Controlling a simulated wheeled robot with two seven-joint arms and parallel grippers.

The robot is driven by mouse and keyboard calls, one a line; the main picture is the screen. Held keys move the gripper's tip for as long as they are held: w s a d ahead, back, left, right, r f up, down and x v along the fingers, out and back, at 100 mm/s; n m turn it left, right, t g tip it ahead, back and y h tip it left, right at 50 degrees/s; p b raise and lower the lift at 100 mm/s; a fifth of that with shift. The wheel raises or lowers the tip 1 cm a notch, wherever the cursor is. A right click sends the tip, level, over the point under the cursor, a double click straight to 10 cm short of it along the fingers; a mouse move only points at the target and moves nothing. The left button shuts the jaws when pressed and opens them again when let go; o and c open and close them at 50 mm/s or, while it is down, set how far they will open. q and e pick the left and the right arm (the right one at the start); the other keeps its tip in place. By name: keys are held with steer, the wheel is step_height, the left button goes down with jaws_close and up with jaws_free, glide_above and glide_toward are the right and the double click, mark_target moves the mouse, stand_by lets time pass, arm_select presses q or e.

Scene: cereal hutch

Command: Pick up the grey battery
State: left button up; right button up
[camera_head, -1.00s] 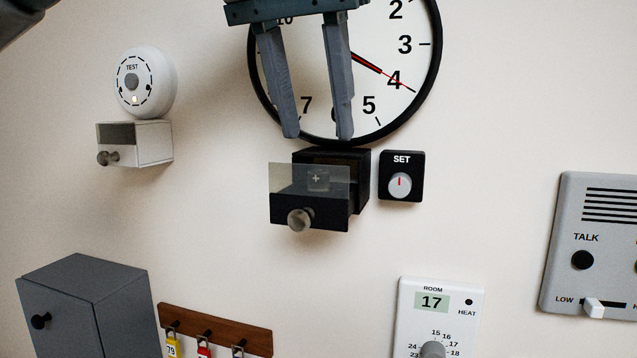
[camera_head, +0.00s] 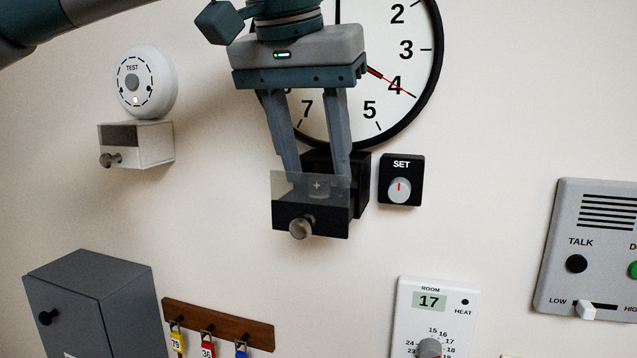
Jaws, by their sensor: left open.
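The grey battery (camera_head: 319,189) shows dimly through the clear panel of a black drawer (camera_head: 287,218) below the clock; a "+" mark shows at it. The drawer is pulled out from its black housing and has a round metal knob. My left gripper (camera_head: 318,174) is open, pointing down into the drawer from above. Its two fingers stand apart, one on each side of the battery as seen here. The fingertips are partly behind the clear panel, so I cannot tell whether they touch the battery. My right gripper is not in view.
A wall clock (camera_head: 424,92) is behind my left gripper. A SET dial (camera_head: 401,180) is close right of the drawer. A small white drawer box (camera_head: 152,146) is at left, a grey cabinet (camera_head: 75,292) and key rack (camera_head: 230,324) below. The wall between is clear.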

mark_target(323, 178)
arm_select(q)
steer(key=shift+w+d+f, duration=0.1)
steer(key=shift+d+f, duration=0.05)
steer(key=shift+f, duration=0.05)
stand_by(0.3)
jaws_close()
steer(key=shift+r, duration=0.15)
steer(key=shift+r+b, duration=0.45)
steer(key=shift+r, duration=0.05)
steer(key=r, duration=0.1)
steer(key=r+b, duration=0.1)
steer(key=r, duration=0.1)
steer(key=shift+d, duration=0.3)
steer(key=shift+s+d+r+b, duration=0.2)
steer(key=shift+s+d+r, duration=0.25)
steer(key=shift+d+r, duration=1.05)
steer(key=shift+s+d+r+b, duration=0.2)
steer(key=shift+s+d+r, duration=0.4)
steer(key=shift+d, duration=1.5)
steer(key=shift+s+d+r+b, duration=0.2)
steer(key=shift+s+d+r, duration=0.1)
steer(key=shift+d+r, duration=1.25)
